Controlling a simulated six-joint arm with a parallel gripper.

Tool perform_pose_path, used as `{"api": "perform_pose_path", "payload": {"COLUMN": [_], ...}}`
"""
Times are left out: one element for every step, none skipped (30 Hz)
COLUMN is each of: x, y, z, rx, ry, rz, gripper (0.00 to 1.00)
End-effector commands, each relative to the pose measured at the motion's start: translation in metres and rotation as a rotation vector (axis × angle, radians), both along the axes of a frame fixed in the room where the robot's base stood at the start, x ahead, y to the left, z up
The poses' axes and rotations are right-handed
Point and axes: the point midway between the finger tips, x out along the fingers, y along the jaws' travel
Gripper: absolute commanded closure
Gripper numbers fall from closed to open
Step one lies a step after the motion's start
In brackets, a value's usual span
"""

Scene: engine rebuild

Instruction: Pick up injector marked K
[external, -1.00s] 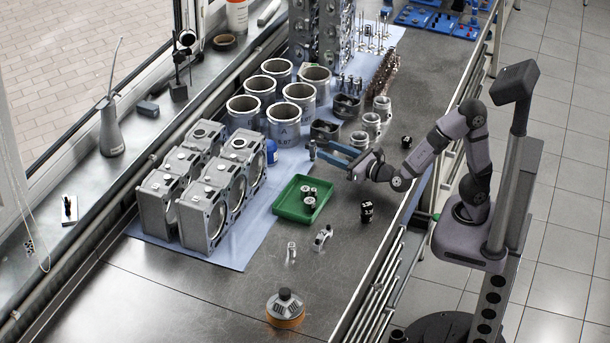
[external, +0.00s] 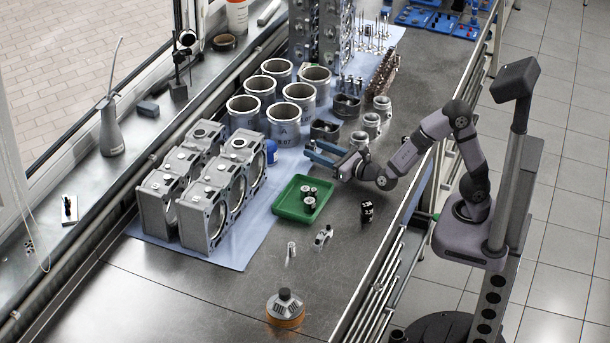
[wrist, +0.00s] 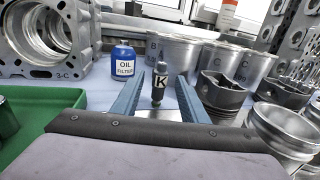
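The injector marked K (wrist: 159,84) is a small dark upright part with a white K label, in the middle of the wrist view. My gripper (wrist: 159,88) is open, with one blue finger on each side of the injector near the fingertips. I cannot tell whether either finger touches it. In the external view my gripper (external: 309,149) reaches left, low over the bench, beside the cylinder liners; the injector cannot be made out there among the fingers.
A blue oil filter (wrist: 123,62) stands to the left of the injector. Cylinder liners (external: 283,128) stand behind it, and pistons (wrist: 221,92) to its right. A green tray (external: 292,213) with small parts lies nearby. Engine blocks (external: 205,195) stand further left.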

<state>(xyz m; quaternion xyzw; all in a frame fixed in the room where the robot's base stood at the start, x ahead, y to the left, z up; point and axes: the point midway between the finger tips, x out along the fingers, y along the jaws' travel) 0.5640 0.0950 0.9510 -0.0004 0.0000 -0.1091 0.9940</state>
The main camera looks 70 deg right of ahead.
Motion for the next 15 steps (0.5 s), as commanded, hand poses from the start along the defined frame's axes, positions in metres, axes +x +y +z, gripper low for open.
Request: {"api": "perform_pose_path", "payload": {"x": [0.007, 0.010, 0.015, 0.017, 0.020, 0.022, 0.023, 0.024, 0.025, 0.025, 0.025, 0.025, 0.025, 0.025, 0.025], "y": [-0.002, -0.003, -0.004, -0.004, -0.004, -0.005, -0.005, -0.005, -0.005, -0.005, -0.005, -0.005, -0.005, -0.005, -0.005], "z": [0.001, 0.001, 0.001, 0.001, 0.001, 0.000, 0.000, 0.000, 0.000, 0.000, 0.000, 0.000, 0.000, 0.000, 0.000], "rx": [0.000, 0.000, 0.000, 0.001, 0.001, 0.001, 0.001, 0.001, 0.001, 0.001, 0.001, 0.001, 0.001, 0.001, 0.001], "ry": [0.002, 0.001, 0.000, 0.000, 0.000, 0.001, 0.001, 0.001, 0.001, 0.001, 0.000, 0.000, 0.000, 0.000, 0.000], "rz": [-0.003, -0.003, -0.003, -0.002, -0.002, -0.002, -0.001, -0.001, -0.001, 0.000, 0.000, 0.000, 0.000, 0.000, 0.000], "gripper": [0.60, 0.60, 0.60, 0.60, 0.60, 0.60, 0.60, 0.60, 0.60, 0.60, 0.60, 0.60, 0.60, 0.60, 0.60]}}
